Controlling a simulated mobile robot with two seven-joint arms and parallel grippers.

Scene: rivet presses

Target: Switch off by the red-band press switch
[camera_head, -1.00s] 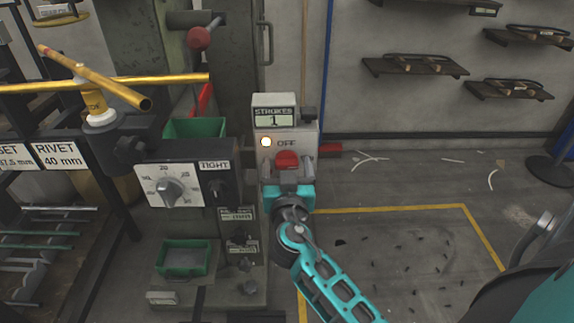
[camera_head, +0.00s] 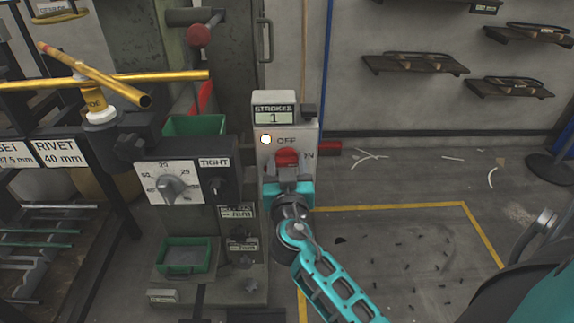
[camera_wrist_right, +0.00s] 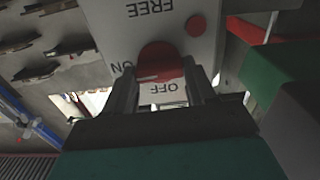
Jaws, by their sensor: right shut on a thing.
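The red switch knob (camera_head: 287,157) sits on the grey switch box (camera_head: 270,150), below the OFF label, with ON to its right. It also shows in the wrist view (camera_wrist_right: 160,60), where FREE, ON and OFF labels stand around it. My right gripper (camera_head: 287,168) reaches up from below and is shut on the knob, one finger at each side. The knob's exact pointer direction is hard to tell. A small lamp (camera_head: 265,139) on the box glows. A counter (camera_head: 274,113) above reads STROKES 1. My left gripper is not in view.
The press (camera_head: 190,165) with a dial panel (camera_head: 172,183) stands close on the left, with a green tray (camera_head: 184,255) below it. Yellow bars (camera_head: 105,80) reach out at upper left.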

